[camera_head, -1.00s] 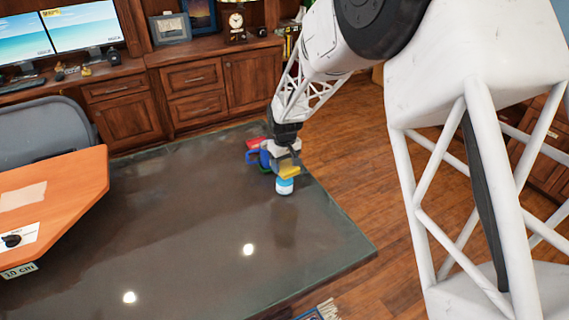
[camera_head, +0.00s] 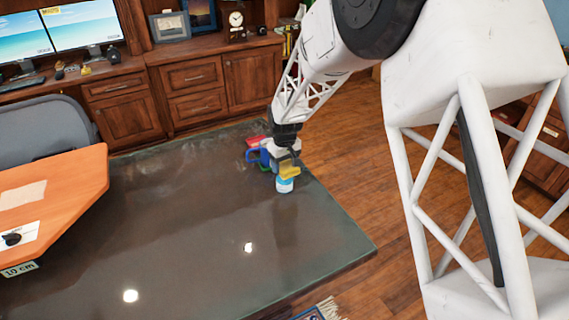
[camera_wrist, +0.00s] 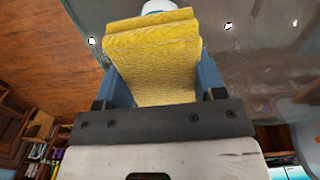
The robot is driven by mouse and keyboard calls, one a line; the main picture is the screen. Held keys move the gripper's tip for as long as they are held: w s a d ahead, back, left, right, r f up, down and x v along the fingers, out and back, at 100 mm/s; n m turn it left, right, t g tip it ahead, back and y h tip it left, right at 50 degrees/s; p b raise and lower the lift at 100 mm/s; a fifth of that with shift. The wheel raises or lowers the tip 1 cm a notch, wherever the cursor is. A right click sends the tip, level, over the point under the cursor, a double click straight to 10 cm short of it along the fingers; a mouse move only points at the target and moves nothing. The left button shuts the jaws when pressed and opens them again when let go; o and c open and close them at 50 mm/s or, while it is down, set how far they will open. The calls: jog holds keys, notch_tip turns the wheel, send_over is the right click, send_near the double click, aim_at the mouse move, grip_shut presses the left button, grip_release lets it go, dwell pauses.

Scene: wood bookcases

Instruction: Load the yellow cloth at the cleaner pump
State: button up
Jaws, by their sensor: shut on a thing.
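The yellow cloth (camera_wrist: 150,60), folded thick, is held between the two blue fingers of my gripper (camera_wrist: 152,85) in the wrist view. In the head view the yellow cloth (camera_head: 290,172) shows at the tip of my gripper (camera_head: 284,158), against or just over a white and blue container (camera_head: 284,185), likely the cleaner pump. The white top of that container (camera_wrist: 158,6) shows just beyond the cloth in the wrist view. I cannot tell whether cloth and container touch.
Red, blue and green items (camera_head: 257,152) stand close to the left of my gripper on the dark glossy table (camera_head: 180,220). The table's front and left areas are clear. An orange desk (camera_head: 70,190) and grey chair (camera_head: 45,135) are at left; wooden cabinets stand behind.

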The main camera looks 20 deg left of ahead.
aim_at(285, 163)
jog(key=shift+f, duration=0.5)
dwell(1.0)
jog(key=shift+r, duration=3.55)
jog(key=w+d+f+m, duration=0.1)
jog(key=w+d+f, duration=0.1)
jog(key=d+f, duration=0.1)
jog(key=w+d+f, duration=0.2)
jog(key=d+f, duration=0.1)
jog(key=d, duration=0.1)
jog(key=w+d+f+m, duration=0.1)
jog(key=w+d+f, duration=0.2)
jog(key=d, duration=0.1)
jog(key=shift+d+f+m, duration=0.2)
jog(key=shift+f+m, duration=0.1)
jog(key=shift+f, duration=0.05)
jog(key=d+f+m, duration=0.2)
jog(key=d+f, duration=0.7)
jog(key=d, duration=0.3)
jog(key=w+d+f+m, duration=0.1)
jog(key=d+f+m, duration=0.1)
jog(key=d+f, duration=0.7)
jog(key=w+d+f+m, duration=0.1)
jog(key=d+f+m, duration=0.2)
jog(key=d+f, duration=0.6)
jog(key=d, duration=0.7)
jog(key=shift+d+f, duration=0.15)
jog(key=shift+d, duration=0.2)
